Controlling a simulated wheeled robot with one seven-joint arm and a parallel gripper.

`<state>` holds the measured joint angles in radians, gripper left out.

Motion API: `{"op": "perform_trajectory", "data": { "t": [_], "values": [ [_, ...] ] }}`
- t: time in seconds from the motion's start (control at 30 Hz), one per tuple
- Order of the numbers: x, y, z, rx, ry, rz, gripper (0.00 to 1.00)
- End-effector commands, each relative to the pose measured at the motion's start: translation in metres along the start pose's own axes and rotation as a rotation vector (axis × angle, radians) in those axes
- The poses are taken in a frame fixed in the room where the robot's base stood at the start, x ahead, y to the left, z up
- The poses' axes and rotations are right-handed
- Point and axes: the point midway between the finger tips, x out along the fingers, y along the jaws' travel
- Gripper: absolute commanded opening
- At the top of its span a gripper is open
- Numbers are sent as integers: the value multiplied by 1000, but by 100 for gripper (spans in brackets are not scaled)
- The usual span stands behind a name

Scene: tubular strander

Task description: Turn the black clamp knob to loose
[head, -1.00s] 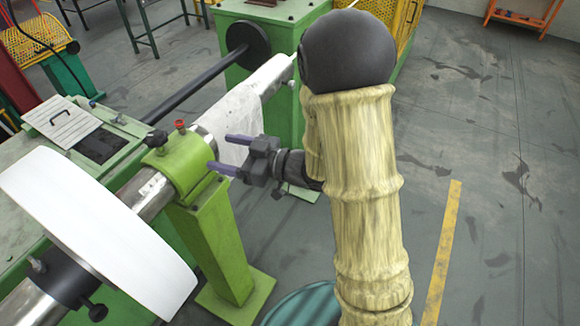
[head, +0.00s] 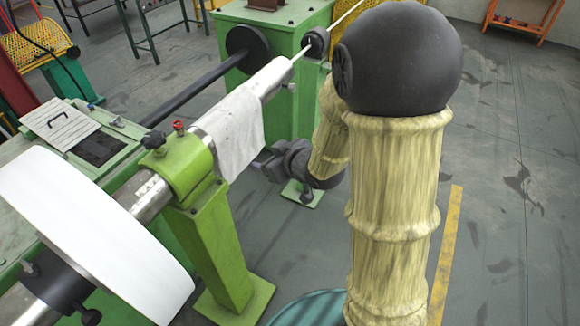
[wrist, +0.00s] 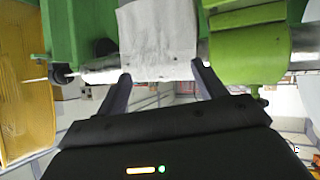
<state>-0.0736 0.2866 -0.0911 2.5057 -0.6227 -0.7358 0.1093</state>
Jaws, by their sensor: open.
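A black knob (head: 154,139) stands on the green bearing clamp (head: 186,163), beside a smaller red knob (head: 179,126). Other black knobs sit on the dark collar by the white disc, one at its lower side (head: 91,317) and one above (head: 30,268). My gripper is open and empty; the wrist view shows its two fingers apart (wrist: 161,69) in front of the white cloth (wrist: 157,40).
The white cloth (head: 232,130) hangs over the metal tube beside the clamp. A large white disc (head: 95,235) fills the lower left. A green post (head: 222,245) carries the clamp. The floor at right is open, with a yellow stripe (head: 446,250).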

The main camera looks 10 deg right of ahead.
Motion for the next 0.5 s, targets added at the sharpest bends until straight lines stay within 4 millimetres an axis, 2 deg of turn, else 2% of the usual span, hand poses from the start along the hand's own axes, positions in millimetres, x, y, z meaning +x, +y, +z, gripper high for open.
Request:
{"op": "perform_trajectory", "data": {
  "t": [0.3, 0.5],
  "values": [
    [-15, 18, 32, 75, -170, 110, 70],
    [-21, 21, 40, 99, -216, 133, 70]
  ]
}}
